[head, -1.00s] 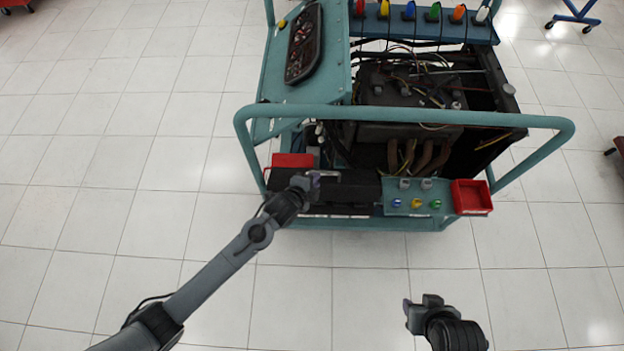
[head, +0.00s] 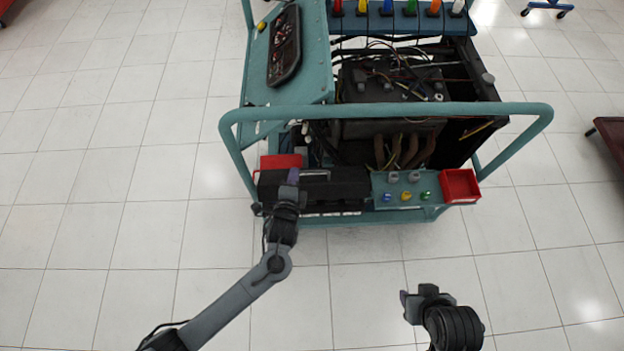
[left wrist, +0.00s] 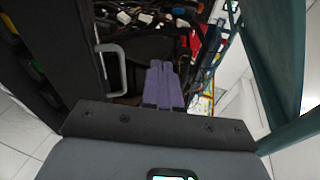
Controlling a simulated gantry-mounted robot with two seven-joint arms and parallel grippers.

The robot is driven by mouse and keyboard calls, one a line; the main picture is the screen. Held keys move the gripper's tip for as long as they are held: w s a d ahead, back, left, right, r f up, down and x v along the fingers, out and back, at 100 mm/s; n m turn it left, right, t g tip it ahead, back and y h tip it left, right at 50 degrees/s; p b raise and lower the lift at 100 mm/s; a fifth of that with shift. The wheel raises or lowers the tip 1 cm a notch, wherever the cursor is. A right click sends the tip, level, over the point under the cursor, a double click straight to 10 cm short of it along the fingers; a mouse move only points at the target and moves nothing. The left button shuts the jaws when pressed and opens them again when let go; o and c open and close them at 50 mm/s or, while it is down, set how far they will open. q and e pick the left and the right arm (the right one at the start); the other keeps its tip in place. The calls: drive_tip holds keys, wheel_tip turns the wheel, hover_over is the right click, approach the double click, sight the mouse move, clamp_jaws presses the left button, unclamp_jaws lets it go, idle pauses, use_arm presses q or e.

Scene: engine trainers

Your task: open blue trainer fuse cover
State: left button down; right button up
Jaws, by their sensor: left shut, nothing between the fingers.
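The blue trainer (head: 290,95) stands ahead with its push bar toward me. At its front is a long black fuse box cover (head: 335,190), which appears to lie flat. A grey bar handle (head: 314,175) runs along its far edge and also shows in the left wrist view (left wrist: 118,68). My left gripper (head: 292,177) is over the left part of the cover, beside the handle's left end. Its purple fingers (left wrist: 163,85) are shut together and empty, apart from the handle in the wrist view. My right gripper (head: 415,300) is low at right, away from the trainer; its finger gap is unclear.
A red tray (head: 460,186) and a panel with coloured knobs (head: 406,196) sit right of the cover. A red box (head: 281,161) is at its left. Engine wiring lies beyond. The tiled floor in front is clear.

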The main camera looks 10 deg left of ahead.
use_arm(q)
drive_tip(key=s+d+f+n+y, duration=0.1)
drive_tip(key=s+d+f+y, duration=0.15)
drive_tip(key=s, duration=0.35)
approach(313, 185)
drive_tip(key=shift+n+g, duration=0.4)
drive_tip(key=w+b, duration=0.1)
drive_tip(key=w, duration=0.1)
drive_tip(key=w+a+b, duration=0.1)
drive_tip(key=w+b, duration=0.1)
drive_tip(key=w, duration=0.1)
drive_tip(key=w+b, duration=0.1)
drive_tip(key=w, duration=0.2)
drive_tip(key=shift+w+a, duration=0.25)
drive_tip(key=shift+a, duration=0.15)
drive_tip(key=shift+w+a+b, duration=0.1)
drive_tip(key=shift+w+b, duration=0.2)
drive_tip(key=shift+w, duration=0.25)
